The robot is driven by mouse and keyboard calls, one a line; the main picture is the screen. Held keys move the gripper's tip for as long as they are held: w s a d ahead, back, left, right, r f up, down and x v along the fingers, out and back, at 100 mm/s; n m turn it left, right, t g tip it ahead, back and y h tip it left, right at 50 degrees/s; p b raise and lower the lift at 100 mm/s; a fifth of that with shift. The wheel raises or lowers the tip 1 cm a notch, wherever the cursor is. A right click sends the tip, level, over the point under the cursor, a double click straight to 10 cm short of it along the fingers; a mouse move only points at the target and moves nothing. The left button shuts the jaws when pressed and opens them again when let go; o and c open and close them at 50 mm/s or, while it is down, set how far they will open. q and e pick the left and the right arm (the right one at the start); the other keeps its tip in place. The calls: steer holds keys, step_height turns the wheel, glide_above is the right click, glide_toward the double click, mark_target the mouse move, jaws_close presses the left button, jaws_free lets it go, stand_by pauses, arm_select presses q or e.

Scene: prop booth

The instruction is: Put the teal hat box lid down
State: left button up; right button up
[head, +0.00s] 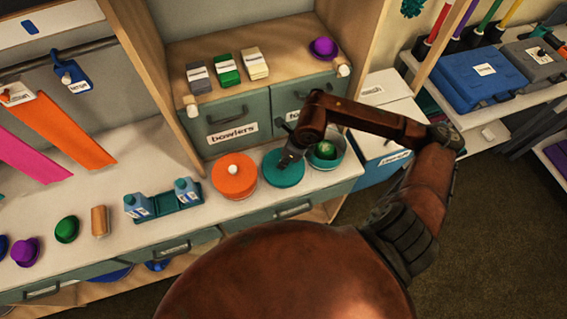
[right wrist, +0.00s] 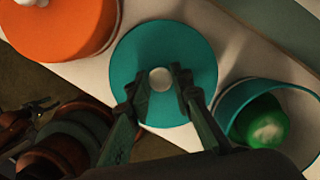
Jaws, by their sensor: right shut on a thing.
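The teal hat box lid (head: 283,170) is a flat round disc over the white counter, between the orange hat box and the open teal box. It also shows in the right wrist view (right wrist: 185,55), where it looks roughly level. My right gripper (head: 291,157) is over its middle, shut on the pale round knob (right wrist: 160,79). I cannot tell whether the lid touches the counter. The teal hat box (head: 340,160) stands open to the right with a green thing (right wrist: 262,122) inside. My left gripper is not in view.
An orange hat box (head: 234,181) with a white knob stands close left of the lid. A teal tray (head: 165,206) with blue-white bottles is further left. Teal drawer fronts (head: 233,124) rise behind. The counter's front edge is close to the lid.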

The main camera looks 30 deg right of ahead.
mark_target(293, 168)
steer(key=shift+w+f, duration=0.2)
steer(key=shift+f, duration=0.05)
steer(key=shift+s+d+x, duration=0.1)
steer(key=shift+d+x, duration=0.05)
steer(key=shift+x, duration=0.75)
steer(key=shift+s+d+x, duration=0.1)
steer(key=shift+s+x, duration=0.05)
steer(key=shift+x, duration=0.7)
steer(key=shift+f, duration=0.2)
steer(key=o, duration=1)
steer(key=shift+r, duration=0.1)
steer(key=shift+d+r, duration=0.15)
steer(key=shift+r, duration=0.15)
steer(key=v, duration=1.1)
steer(key=shift+s+r+p, duration=0.15)
steer(key=shift+r+p, duration=0.05)
steer(key=shift+p, duration=0.1)
